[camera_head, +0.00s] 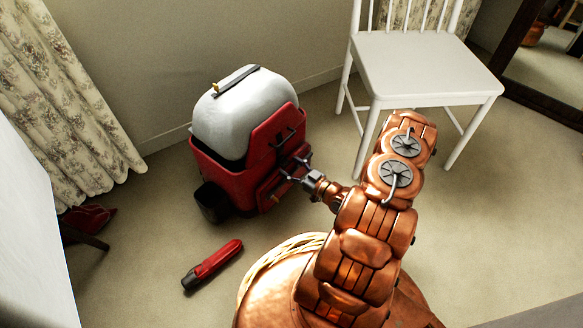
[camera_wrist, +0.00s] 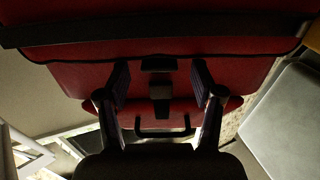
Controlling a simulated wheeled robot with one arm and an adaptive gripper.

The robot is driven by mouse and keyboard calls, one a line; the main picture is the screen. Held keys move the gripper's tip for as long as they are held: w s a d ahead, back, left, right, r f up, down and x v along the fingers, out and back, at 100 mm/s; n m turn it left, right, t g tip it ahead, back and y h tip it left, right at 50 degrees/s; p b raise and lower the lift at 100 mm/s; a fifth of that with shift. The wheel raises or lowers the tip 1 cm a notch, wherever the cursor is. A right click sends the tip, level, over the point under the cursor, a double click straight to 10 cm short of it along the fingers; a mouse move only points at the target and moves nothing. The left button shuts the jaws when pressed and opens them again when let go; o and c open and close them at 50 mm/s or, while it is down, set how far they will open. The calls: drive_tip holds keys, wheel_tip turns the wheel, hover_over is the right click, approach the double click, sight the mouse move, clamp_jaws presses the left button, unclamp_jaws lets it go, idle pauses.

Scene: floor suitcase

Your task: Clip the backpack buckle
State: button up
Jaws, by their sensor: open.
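The red backpack (camera_head: 230,180) with a pale grey top stands upright on the floor near the wall. My gripper (camera_head: 293,167) is at its right front side, close to the front pocket. In the wrist view my gripper (camera_wrist: 161,80) is open, with one finger on each side of a dark buckle (camera_wrist: 158,64) and its short dark strap. The fingers look apart from the buckle. The red fabric (camera_wrist: 215,88) of the backpack fills the area behind them. I cannot tell whether the buckle's halves are joined. In the head view the buckle is too small to make out.
A white chair (camera_head: 420,65) stands at the back right, near my arm. A red and black cylindrical object (camera_head: 212,265) lies on the floor in front of the backpack. A floral curtain (camera_head: 65,110) hangs at left. Carpet is clear at the right.

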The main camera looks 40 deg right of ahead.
clamp_jaws()
idle(0.5)
